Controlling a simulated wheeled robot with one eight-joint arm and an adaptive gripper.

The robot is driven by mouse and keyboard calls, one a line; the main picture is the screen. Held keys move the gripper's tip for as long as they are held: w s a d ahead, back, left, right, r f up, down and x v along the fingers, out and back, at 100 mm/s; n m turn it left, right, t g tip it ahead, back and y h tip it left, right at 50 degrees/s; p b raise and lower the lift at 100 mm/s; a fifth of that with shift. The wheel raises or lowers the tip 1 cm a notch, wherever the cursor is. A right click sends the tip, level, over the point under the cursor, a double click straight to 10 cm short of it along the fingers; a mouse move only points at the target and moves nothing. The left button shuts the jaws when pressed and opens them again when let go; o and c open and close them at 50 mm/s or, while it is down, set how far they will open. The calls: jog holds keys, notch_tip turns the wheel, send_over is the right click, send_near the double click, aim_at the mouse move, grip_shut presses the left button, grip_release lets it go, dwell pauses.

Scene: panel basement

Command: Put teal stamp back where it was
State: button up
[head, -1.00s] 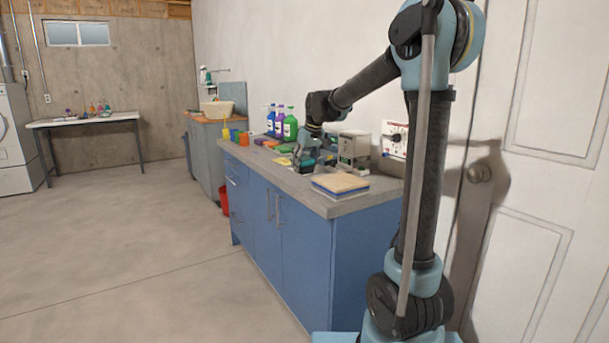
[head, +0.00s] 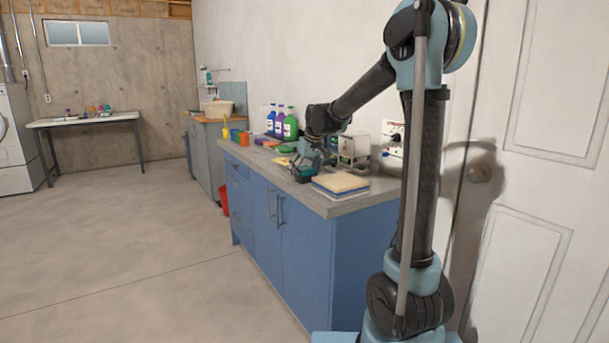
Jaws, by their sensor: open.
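My gripper (head: 303,171) is low over the worktop (head: 340,208) of the blue cabinet, just behind and left of a stack of pads. Its jaws are open. I cannot make out the teal stamp for certain. Teal and dark parts show at the gripper's end, too small and too like the gripper's own colour to tell apart. The wrist and fingers hide part of the worktop there.
The flat stack with a tan top (head: 340,183) lies near the worktop's front end. A pale boxy device (head: 354,146) stands by the wall. Green (head: 290,126) and purple bottles stand farther back, with small coloured items nearby. The floor at left is clear.

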jog(key=v, duration=1.2)
jog(key=shift+m, duration=0.6)
jog(key=s+d+f, duration=0.1)
jog(key=s+d, duration=0.3)
jog(key=s, duration=0.1)
jog(key=s+d+f, duration=0.1)
jog(key=s+d, duration=0.1)
jog(key=shift+s+d+f, duration=0.35)
jog(key=shift+f, duration=0.05)
jog(key=s+d+f+m, duration=0.1)
jog(key=s+d+f, duration=0.4)
jog(key=s+f, duration=0.2)
jog(key=s+d+f+m+g+h, duration=0.1)
jog(key=s+d+f+m, duration=0.1)
jog(key=s+d+f, duration=0.2)
jog(key=s+d+f+m+h, duration=0.1)
jog(key=s+d+f, duration=0.4)
jog(key=s+f, duration=0.6)
jog(key=s+m, duration=0.1)
jog(key=s, duration=0.6)
jog(key=shift+s+d, duration=0.15)
jog(key=shift+d, duration=0.2)
jog(key=shift+f, duration=0.15)
